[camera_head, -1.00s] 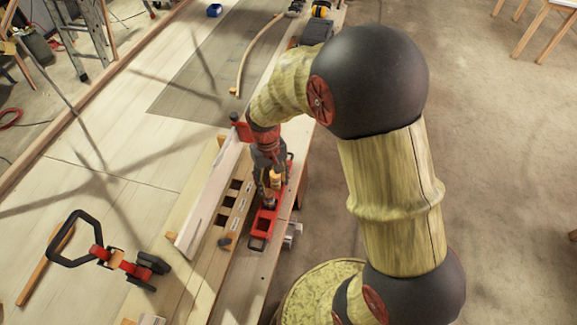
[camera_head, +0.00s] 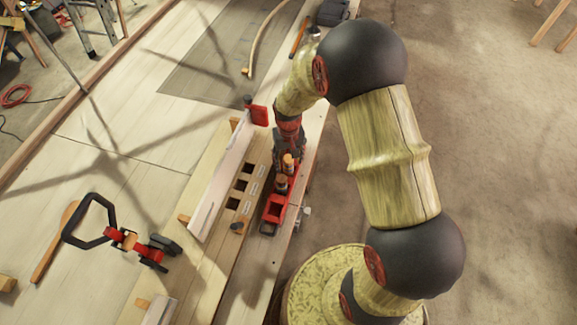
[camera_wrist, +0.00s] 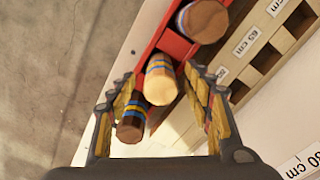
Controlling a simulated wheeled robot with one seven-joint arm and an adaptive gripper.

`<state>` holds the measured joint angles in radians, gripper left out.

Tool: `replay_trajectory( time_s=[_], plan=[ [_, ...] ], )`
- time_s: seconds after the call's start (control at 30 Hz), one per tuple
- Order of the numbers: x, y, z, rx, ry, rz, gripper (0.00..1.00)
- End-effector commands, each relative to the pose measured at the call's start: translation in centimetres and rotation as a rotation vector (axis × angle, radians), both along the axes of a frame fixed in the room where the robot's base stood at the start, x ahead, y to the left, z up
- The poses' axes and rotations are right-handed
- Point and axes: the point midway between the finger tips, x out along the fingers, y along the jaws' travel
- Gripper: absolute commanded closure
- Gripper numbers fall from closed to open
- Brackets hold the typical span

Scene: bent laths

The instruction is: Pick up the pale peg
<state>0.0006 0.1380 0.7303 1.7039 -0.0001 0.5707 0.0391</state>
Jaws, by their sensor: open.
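The pale peg (camera_wrist: 160,82), with a light end and blue and yellow bands, stands in a row of pegs in the wrist view. My gripper (camera_wrist: 158,88) is open, with one finger on each side of the pale peg; whether they touch it I cannot tell. A darker banded peg (camera_wrist: 132,120) is close by at the lower left, near the left finger. A brown peg (camera_wrist: 204,20) stands at the top in the red tray (camera_wrist: 174,44). In the head view the pale peg (camera_head: 289,162) shows just below my gripper.
The red tray (camera_head: 273,212) sits on the bench beside a slotted strip (camera_head: 242,187) with length labels. A pale board (camera_head: 222,180) stands to its left. A red and black clamp (camera_head: 120,238) lies farther left. A bent lath (camera_head: 262,35) lies at the back.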

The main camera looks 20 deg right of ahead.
Motion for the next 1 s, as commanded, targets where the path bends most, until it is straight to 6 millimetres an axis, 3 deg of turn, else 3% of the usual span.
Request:
replay_trajectory(
  time_s=[0.27, 1.0],
  plan=[
    [0.06, 0.03, -0.38, 0.0, -0.002, 0.001, 0.5],
    [0.03, 0.03, -0.37, 0.0, -0.001, 0.001, 0.92]
  ],
)
